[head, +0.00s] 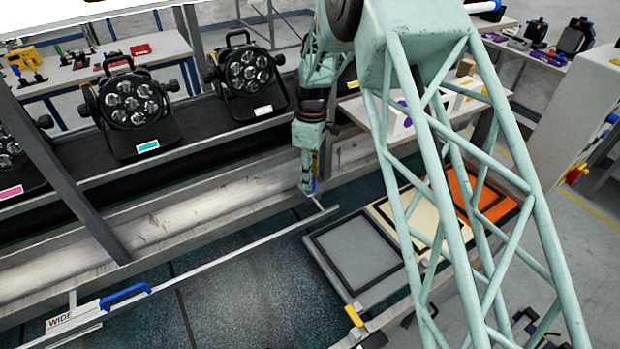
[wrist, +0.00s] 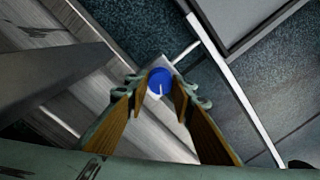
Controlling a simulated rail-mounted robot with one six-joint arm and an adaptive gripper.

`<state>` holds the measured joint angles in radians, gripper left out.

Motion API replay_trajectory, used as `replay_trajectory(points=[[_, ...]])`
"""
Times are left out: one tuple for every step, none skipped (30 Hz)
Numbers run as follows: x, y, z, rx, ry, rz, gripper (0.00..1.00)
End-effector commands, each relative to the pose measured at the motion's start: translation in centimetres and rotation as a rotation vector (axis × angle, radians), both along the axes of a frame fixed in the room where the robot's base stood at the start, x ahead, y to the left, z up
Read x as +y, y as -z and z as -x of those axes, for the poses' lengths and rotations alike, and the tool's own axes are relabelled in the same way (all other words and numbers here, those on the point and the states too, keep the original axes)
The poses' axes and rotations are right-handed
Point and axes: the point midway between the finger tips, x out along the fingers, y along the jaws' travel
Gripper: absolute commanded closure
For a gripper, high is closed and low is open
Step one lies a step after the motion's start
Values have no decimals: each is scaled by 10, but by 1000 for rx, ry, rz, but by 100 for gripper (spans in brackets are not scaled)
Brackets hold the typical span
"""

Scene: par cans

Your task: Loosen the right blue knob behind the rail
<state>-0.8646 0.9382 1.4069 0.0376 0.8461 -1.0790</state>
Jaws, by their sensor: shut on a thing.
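The right blue knob (wrist: 160,80) shows as a round blue disc with a white mark, between my fingertips in the wrist view. My gripper (wrist: 160,92) is shut on it, with a finger on either side. In the head view my gripper (head: 309,180) points down at the right end of the rail (head: 220,254), and the knob is mostly hidden by the fingers. The rail is a thin light bar running diagonally; it also shows in the wrist view (wrist: 238,100).
Par cans (head: 133,101) stand on the dark shelf behind the rail. A grey post (head: 75,165) rises at the left. Grey, cream and orange framed panels (head: 358,253) lie to the right of my gripper. The dark floor panel in front of the rail is clear.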

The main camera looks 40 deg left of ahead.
Motion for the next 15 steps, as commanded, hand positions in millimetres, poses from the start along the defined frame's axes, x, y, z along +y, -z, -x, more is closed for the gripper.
replay_trajectory(points=[[0,0,0,0,-31,0,88],[0,0,0,0,-51,1,88],[0,0,0,0,-77,1,88],[0,0,0,0,-93,1,88],[0,0,0,0,-111,1,88],[0,0,0,1,-130,1,88],[0,0,0,1,-145,1,88],[0,0,0,1,-157,1,88],[0,0,0,1,-173,1,88],[0,0,0,1,-182,1,88],[0,0,0,1,-191,0,88],[0,0,0,1,-202,1,88],[0,0,0,1,-208,1,88],[0,0,0,1,-213,1,88],[0,0,0,1,-218,1,88]])
